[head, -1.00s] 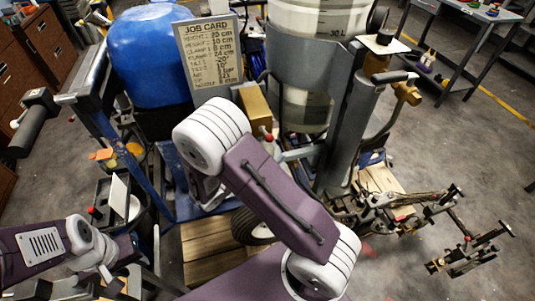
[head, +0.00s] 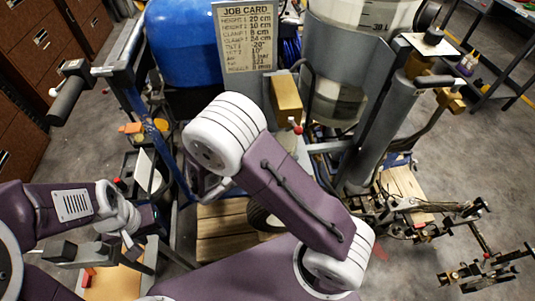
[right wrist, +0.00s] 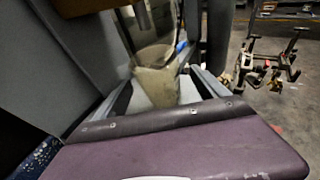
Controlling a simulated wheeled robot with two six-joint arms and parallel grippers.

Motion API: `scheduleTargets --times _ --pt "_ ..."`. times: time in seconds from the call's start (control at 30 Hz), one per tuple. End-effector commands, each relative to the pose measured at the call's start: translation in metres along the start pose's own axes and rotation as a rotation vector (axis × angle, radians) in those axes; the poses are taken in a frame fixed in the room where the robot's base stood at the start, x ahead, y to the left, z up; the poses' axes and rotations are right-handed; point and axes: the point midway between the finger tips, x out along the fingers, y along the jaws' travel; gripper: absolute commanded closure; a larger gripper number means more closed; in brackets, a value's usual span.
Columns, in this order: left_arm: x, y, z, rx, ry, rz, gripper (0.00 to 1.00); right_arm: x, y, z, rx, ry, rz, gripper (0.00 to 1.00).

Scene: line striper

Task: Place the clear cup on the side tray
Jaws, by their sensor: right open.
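A clear, see-through vessel (right wrist: 157,68) with cloudy contents shows in the right wrist view; it may be the clear cup, but I cannot be sure. My right gripper (right wrist: 163,78) is open, its grey fingers either side of the vessel in that picture; I cannot tell whether they touch it. In the head view my right gripper is hidden behind my arm. My left gripper is low at the left of the head view, and its jaws cannot be made out. A dark tray (head: 131,168) on the left side of the machine, perhaps the side tray, holds a white sheet and a pale round container.
A blue tank (head: 182,45), a job card (head: 246,38) and a large translucent tank (head: 335,95) stand upright ahead. A handle (head: 68,97) juts out at left. Jointed metal parts (head: 425,215) spread at right. Grey floor is open at far right.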

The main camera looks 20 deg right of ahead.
Motion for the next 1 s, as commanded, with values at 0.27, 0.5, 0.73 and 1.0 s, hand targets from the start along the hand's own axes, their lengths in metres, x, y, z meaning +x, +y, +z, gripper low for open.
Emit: scheduleTargets --times 0.27,0.5,0.73,1.0 --pt "-0.004 0.000 0.000 0.000 0.000 0.000 0.64 -0.049 0.001 0.000 0.000 0.000 0.003 0.17" --pt "-0.004 0.000 -0.001 0.000 0.000 0.000 0.64 -0.056 0.000 0.000 -0.001 0.000 0.000 0.17" --pt "-0.004 0.000 -0.001 0.000 0.000 0.000 0.64 -0.056 0.000 0.000 -0.001 0.000 -0.001 0.17" --pt "-0.004 0.000 -0.001 0.000 0.000 0.000 0.64 -0.055 0.000 0.000 -0.001 0.000 -0.001 0.17"
